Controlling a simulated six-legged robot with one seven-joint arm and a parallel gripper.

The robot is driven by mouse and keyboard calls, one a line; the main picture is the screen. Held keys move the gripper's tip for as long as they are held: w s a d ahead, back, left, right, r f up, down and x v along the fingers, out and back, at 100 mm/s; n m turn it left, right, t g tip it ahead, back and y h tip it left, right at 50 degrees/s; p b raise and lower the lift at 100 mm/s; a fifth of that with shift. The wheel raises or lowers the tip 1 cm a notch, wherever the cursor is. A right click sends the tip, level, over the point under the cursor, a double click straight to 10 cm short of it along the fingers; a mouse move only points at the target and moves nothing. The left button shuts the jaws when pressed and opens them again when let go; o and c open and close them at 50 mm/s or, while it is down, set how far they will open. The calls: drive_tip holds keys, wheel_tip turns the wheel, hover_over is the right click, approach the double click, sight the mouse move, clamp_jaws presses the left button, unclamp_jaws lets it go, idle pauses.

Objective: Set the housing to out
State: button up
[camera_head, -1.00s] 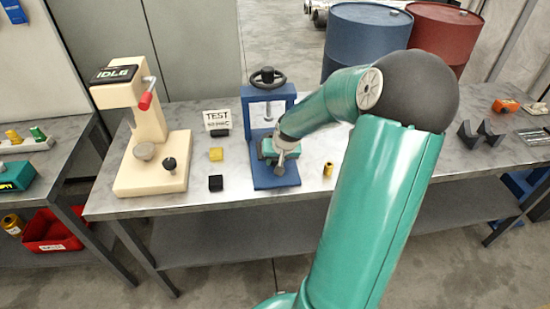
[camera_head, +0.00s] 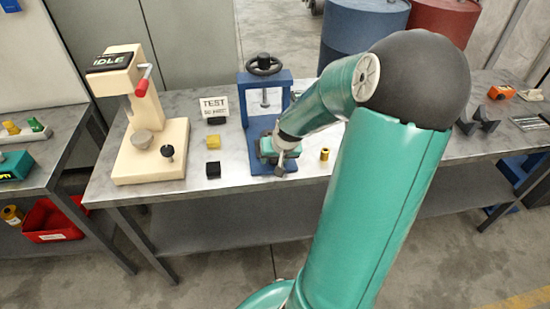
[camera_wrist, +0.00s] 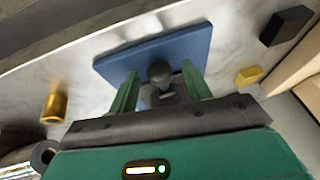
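My gripper (camera_head: 280,158) is in front of the blue hand press (camera_head: 266,125), above the front of its base plate. In the wrist view, the green fingers of my gripper (camera_wrist: 162,92) stand on both sides of a dark grey piece with a rounded knob (camera_wrist: 160,74), apparently the housing. They look shut on it. The grey piece also shows below the gripper in the head view (camera_head: 281,168). The blue base plate (camera_wrist: 195,45) lies behind it in the wrist view. Whether the piece touches the plate is unclear. I see no place marked "out".
A cream "IDLE" machine (camera_head: 150,150) with a red lever stands left. Between it and the press are a "TEST" sign (camera_head: 214,106), a yellow block (camera_head: 213,142) and a black block (camera_head: 213,170). A brass cylinder (camera_head: 324,154) stands right of the press. Dark V-shaped blocks (camera_head: 480,120) stand farther right.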

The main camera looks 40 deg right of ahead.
drive_tip(key=v, duration=1.4)
drive_tip(key=shift+f, duration=0.1)
idle(0.4)
